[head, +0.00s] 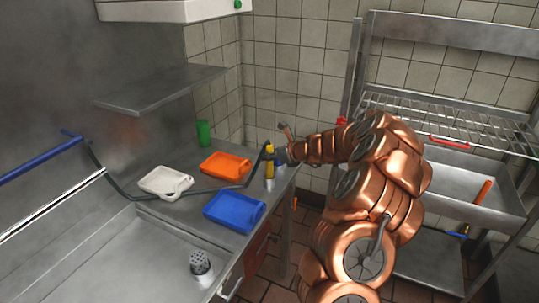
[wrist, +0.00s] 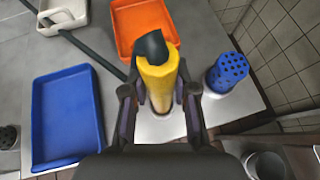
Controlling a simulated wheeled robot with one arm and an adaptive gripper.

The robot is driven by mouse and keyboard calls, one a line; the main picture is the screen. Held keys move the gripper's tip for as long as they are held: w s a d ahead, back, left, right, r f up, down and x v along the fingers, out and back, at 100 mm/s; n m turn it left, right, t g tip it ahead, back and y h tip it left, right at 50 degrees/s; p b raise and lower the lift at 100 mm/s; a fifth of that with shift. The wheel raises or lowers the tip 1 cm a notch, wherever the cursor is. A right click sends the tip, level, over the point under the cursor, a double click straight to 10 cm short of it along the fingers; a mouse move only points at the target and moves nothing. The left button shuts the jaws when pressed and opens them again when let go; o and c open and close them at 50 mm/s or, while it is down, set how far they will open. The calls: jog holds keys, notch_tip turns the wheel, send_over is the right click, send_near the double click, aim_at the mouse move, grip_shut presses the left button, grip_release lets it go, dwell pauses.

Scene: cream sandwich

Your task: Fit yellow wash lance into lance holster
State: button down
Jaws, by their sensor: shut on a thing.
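The yellow wash lance (head: 269,164) stands roughly upright at the right end of the steel counter, with a dark hose at its top. In the wrist view, my gripper (wrist: 160,100) is shut on the yellow lance (wrist: 158,82), fingers on both sides of its body. Its black top elbow faces the camera. A pale metallic part (head: 268,183) shows below the yellow body; I cannot tell whether it is the lance's tip or a holster around it. No holster can be named with certainty.
A blue perforated cup (wrist: 228,72) stands just right of the lance. Orange (head: 225,165), white (head: 165,183) and blue (head: 234,211) trays lie to the left. A green cup (head: 204,133) stands behind. The dark hose (head: 125,190) crosses between the trays. A perforated grey cylinder (head: 200,263) stands in front.

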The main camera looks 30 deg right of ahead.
jog(key=shift+f, duration=0.45)
jog(key=c, duration=0.8)
grip_release()
jog(key=v, duration=1.2)
